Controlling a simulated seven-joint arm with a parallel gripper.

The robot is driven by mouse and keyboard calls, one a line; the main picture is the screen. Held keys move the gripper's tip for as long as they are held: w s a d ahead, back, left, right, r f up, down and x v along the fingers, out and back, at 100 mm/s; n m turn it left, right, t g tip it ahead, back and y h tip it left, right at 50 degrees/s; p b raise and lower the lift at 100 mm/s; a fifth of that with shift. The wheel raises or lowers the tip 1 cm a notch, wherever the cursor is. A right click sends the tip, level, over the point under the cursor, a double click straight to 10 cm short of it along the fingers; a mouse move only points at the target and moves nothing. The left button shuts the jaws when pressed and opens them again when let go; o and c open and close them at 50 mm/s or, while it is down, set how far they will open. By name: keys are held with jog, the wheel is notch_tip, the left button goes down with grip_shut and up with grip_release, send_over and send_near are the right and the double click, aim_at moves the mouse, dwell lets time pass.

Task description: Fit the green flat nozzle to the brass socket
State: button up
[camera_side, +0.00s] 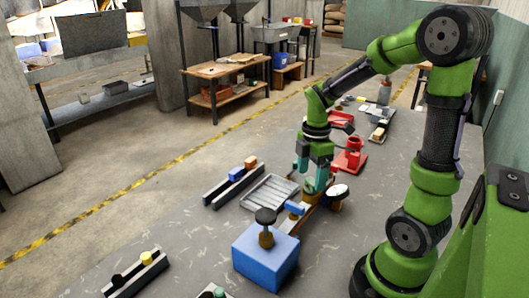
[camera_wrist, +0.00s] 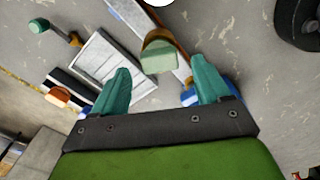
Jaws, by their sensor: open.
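My gripper (camera_side: 313,180) is open, its two teal fingers pointing down over the work spot on the table. In the wrist view the fingers of my gripper (camera_wrist: 161,72) stand apart, with nothing pressed between them. A pale green blunt piece that looks like the green flat nozzle (camera_wrist: 160,62) shows beyond and between the fingertips. It lies against a curved brass-brown part that looks like the brass socket (camera_wrist: 157,38). I cannot tell how deep it sits. In the side view the fingers partly hide this spot.
A ribbed grey tray (camera_side: 270,192) lies left of my gripper. A rack with blue and orange pieces (camera_side: 235,182) stands beyond it. A blue box with a dark knob (camera_side: 265,258) stands in front. A red fixture (camera_side: 350,158) stands behind right.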

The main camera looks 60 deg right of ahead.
aim_at(309, 180)
notch_tip(309, 180, up, 16)
jog(key=shift+f, duration=0.2)
dwell(0.4)
jog(key=s+a+f+m+t+y, duration=0.2)
jog(key=a+m+t, duration=0.5)
jog(key=a+m, duration=0.9)
jog(key=shift+s+f, duration=0.55)
